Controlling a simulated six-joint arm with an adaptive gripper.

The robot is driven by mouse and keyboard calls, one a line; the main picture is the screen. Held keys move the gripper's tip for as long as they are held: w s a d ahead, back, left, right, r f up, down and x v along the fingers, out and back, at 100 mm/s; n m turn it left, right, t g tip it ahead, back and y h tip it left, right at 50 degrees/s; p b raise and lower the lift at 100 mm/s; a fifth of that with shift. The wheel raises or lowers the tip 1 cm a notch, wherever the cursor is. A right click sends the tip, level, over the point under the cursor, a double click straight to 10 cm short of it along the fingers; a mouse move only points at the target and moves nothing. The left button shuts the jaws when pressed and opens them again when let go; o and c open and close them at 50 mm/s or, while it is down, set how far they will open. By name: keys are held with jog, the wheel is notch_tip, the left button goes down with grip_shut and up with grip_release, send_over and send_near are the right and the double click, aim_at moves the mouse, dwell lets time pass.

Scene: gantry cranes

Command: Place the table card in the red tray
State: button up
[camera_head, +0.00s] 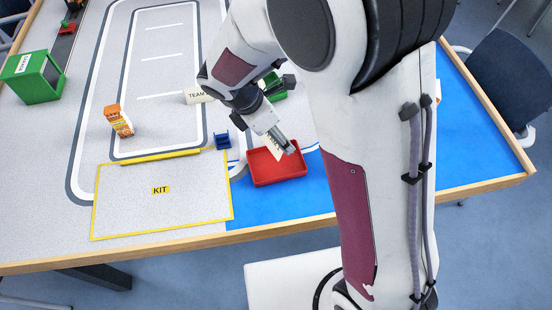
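The red tray (290,181) lies on the table near its front edge, right of the KIT area. My gripper (287,147) points down over the tray's back part. A pale, flat piece that looks like a card (271,150) shows right beside the fingers, above or in the tray. I cannot tell whether the fingers hold it or whether it touches the tray floor. A cream card marked "TEAM" (196,96) stands farther back, left of my arm and partly hidden by it. I cannot tell whether my fingers are open or shut.
A small blue holder (222,141) stands just left of the tray. An orange carton (118,121) and a green box (36,79) stand farther left. A green object (275,88) is partly hidden behind my gripper. The yellow-edged KIT area (135,205) is empty.

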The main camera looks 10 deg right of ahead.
jog(key=shift+f, duration=0.15)
send_over(276, 165)
jog(key=shift+f, duration=3)
jog(key=shift+f, duration=0.1)
jog(key=shift+f, duration=1.75)
jog(key=shift+s+f, duration=0.1)
jog(key=shift+f, duration=0.1)
jog(key=o, duration=0.7)
jog(key=shift+r, duration=0.15)
jog(key=shift+v, duration=6.05)
